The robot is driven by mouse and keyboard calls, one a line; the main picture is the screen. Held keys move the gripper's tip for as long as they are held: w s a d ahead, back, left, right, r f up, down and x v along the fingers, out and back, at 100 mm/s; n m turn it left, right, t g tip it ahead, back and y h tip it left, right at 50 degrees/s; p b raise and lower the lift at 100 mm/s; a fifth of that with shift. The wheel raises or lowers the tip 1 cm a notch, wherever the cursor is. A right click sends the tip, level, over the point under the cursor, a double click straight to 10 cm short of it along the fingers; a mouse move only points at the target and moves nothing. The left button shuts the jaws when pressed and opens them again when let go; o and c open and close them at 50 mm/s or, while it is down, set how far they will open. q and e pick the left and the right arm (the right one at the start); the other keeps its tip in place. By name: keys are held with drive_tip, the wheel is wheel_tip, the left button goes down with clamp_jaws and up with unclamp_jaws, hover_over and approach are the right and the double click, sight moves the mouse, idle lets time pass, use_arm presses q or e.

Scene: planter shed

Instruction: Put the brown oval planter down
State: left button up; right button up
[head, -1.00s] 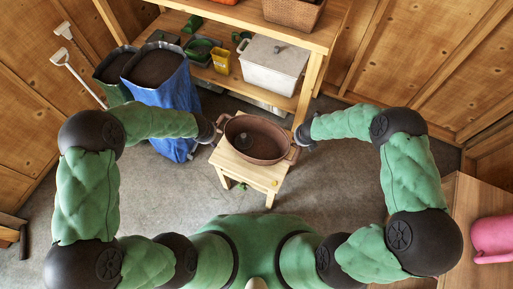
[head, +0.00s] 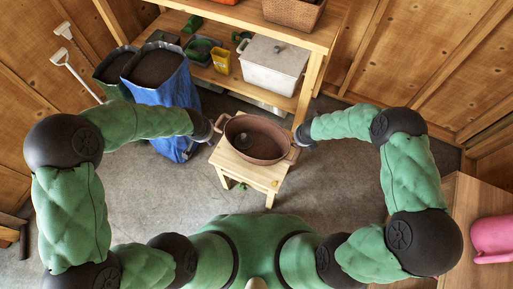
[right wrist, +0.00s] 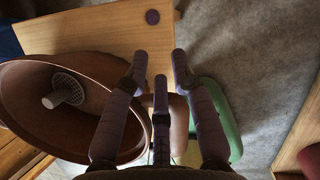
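The brown oval planter (head: 262,142) sits upright on a small wooden stool (head: 246,177) in the head view. A round grated piece shows inside it. My left gripper (head: 213,127) is beside the planter's left handle; its fingers are too small to read. My right gripper (head: 303,138) is beside the right handle. In the right wrist view my right gripper (right wrist: 160,62) has its fingers spread apart, with the planter (right wrist: 95,75) on the left and its handle (right wrist: 179,120) under the fingers. The stool top (right wrist: 105,32) shows beyond them.
A wooden shelf (head: 300,40) with a lidded white box (head: 272,68) stands behind. Blue and green soil bags (head: 160,85) stand at the left, close to my left forearm. A pink watering can (head: 492,238) is on a wooden surface at the right.

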drive_tip(key=o, duration=0.8)
drive_tip(key=shift+r, duration=0.1)
drive_tip(key=shift+v, duration=5.9)
